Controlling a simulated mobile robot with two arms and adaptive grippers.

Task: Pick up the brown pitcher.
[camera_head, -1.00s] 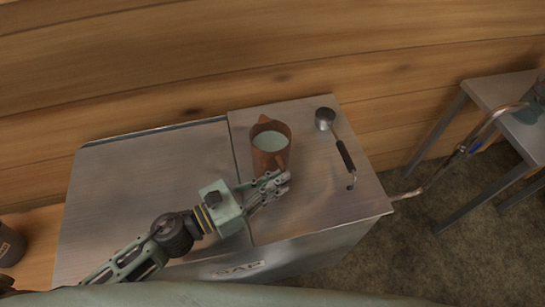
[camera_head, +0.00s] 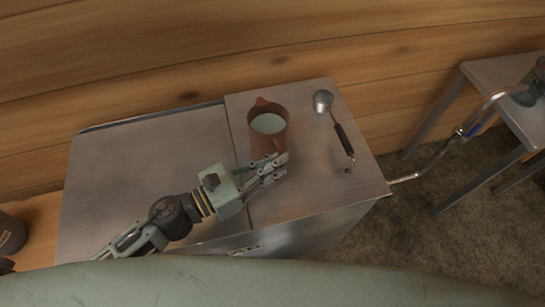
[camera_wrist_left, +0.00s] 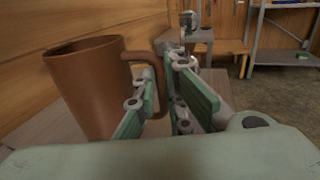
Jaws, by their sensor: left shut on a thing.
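The brown pitcher (camera_head: 262,146) stands upright on the right part of the metal top, its mouth showing a pale grey-green inside. Its handle side faces my left gripper (camera_head: 277,166), which reaches in from the lower left. In the left wrist view the pitcher (camera_wrist_left: 88,88) fills the left side. Its handle (camera_wrist_left: 155,92) passes between the fingers of my left gripper (camera_wrist_left: 160,76), which is shut on it. Whether the pitcher's base is clear of the surface cannot be told. My right gripper is not in view.
A metal ladle (camera_head: 340,135) with a dark handle lies right of the pitcher on the metal evaporator top (camera_head: 305,195). A wooden wall (camera_head: 200,60) stands behind. A metal side table (camera_head: 500,80) and a bent pipe (camera_head: 440,158) are at right. A dark container (camera_head: 10,236) sits far left.

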